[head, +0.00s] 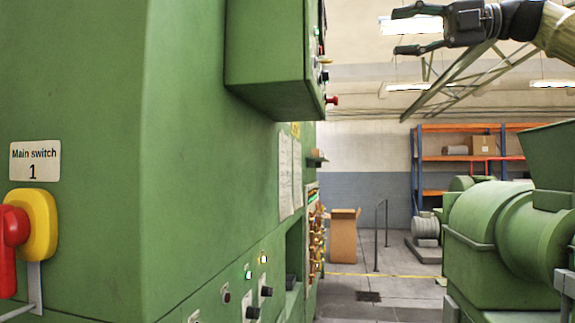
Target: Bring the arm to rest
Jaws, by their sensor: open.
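My gripper (405,31) is at the top right of the head view, raised in the air and pointing left. Its two dark fingers are apart, with nothing between them. My arm enters from the right edge; most of it is out of view. The green cabinet's overhanging control box (268,55) is to the left of the fingertips, with a visible gap in the picture. The gripper appears to touch nothing.
A tall green machine cabinet (200,170) fills the left, with a red-and-yellow main switch (38,225) near. A green extruder (490,230) stands at the right. Between them is open floor (365,310), with a brown box-like stand (343,240) and orange shelving (455,140) behind.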

